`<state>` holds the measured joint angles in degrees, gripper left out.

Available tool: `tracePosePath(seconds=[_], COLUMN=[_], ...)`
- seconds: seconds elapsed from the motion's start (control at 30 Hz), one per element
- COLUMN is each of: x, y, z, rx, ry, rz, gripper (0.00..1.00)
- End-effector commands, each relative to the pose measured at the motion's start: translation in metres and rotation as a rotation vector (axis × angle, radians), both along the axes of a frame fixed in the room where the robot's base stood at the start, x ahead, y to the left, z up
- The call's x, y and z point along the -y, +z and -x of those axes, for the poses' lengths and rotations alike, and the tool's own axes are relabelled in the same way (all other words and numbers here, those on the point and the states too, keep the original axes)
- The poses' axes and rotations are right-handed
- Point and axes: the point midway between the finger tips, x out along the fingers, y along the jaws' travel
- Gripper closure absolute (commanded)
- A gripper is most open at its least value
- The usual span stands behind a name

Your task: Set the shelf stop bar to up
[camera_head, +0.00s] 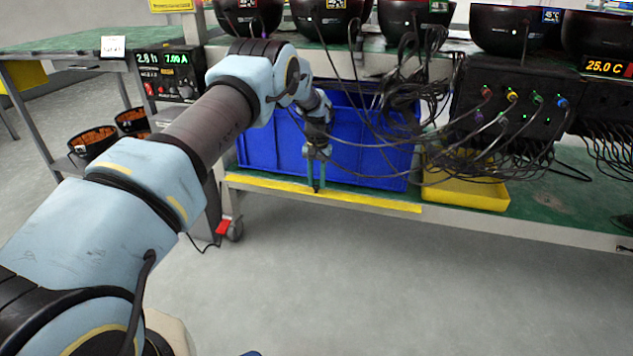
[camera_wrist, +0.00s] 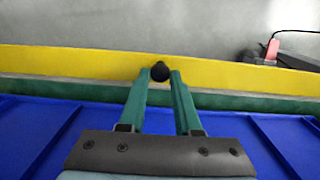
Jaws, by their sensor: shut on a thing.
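The shelf stop bar (camera_head: 372,200) is a long yellow strip along the front edge of the lower shelf. It looks low, level with the shelf's edge, in front of a blue crate (camera_head: 365,150). In the wrist view the yellow bar (camera_wrist: 70,61) runs across the picture with a round black knob (camera_wrist: 160,71) on it. My gripper (camera_head: 317,172) reaches down in front of the crate to the bar. In the wrist view the green fingers of my gripper (camera_wrist: 161,80) are shut on the knob, one on each side. The bar's ends are outside the wrist view.
A yellow tray (camera_head: 465,190) stands on the shelf right of the crate. Black cables (camera_head: 410,90) hang close to the right of my arm. A black power unit (camera_head: 170,75) is at the left. The floor (camera_head: 330,280) in front is clear.

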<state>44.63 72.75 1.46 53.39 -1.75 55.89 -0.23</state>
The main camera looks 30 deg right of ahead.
Motion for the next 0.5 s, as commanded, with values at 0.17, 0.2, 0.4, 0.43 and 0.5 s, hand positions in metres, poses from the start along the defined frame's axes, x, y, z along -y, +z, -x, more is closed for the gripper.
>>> tracePosePath(seconds=[0.17,0.2,0.4,0.43,0.5], x=[0.0011,0.0012,0.0012,0.0012,0.0011], y=[0.0002,0.0002,0.0,0.0,0.0], z=[-0.0013,-0.0013,-0.0014,-0.0015,-0.0013], rx=[0.001,0.001,0.001,0.001,0.001], ry=[0.0,0.0,0.0,0.0,0.0], rz=[0.001,0.001,0.001,0.001,0.001], gripper=[1.0,1.0,1.0,0.65,0.57])
